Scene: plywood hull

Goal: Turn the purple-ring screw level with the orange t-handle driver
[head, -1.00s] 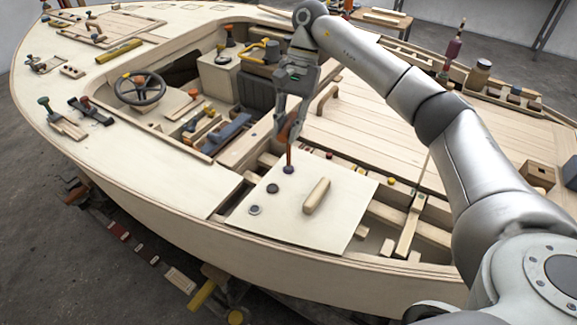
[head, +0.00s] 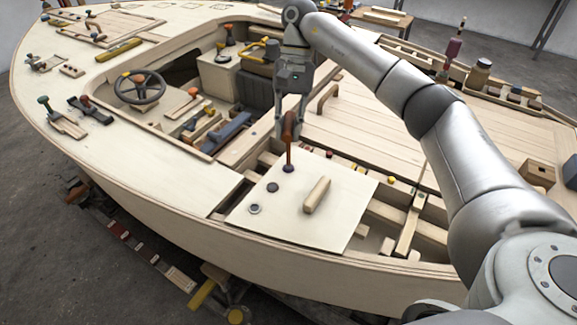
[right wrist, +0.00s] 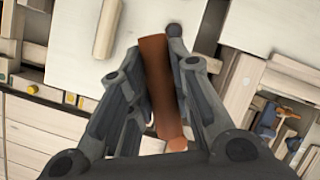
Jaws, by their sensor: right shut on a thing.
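The orange t-handle driver (head: 289,130) stands upright over the pale square panel (head: 335,232). Its shaft reaches down to the purple-ring screw (head: 288,168) near the panel's far edge. The tip covers the screw's middle, so I cannot tell how deep it sits. My right gripper (head: 288,127) is shut on the driver's handle. In the right wrist view, the orange-brown handle (right wrist: 162,90) lies between the two fingers (right wrist: 160,95). Two more round screws, a dark one (head: 273,187) and a grey one (head: 255,209), sit on the same panel. My left gripper is not in view.
A wooden grip bar (head: 316,194) is fixed on the panel right of the screws. Open framing with slats (head: 408,222) lies right of the panel. A blue plane-like tool (head: 226,132) lies to the left, and a steering wheel (head: 140,88) stands farther left.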

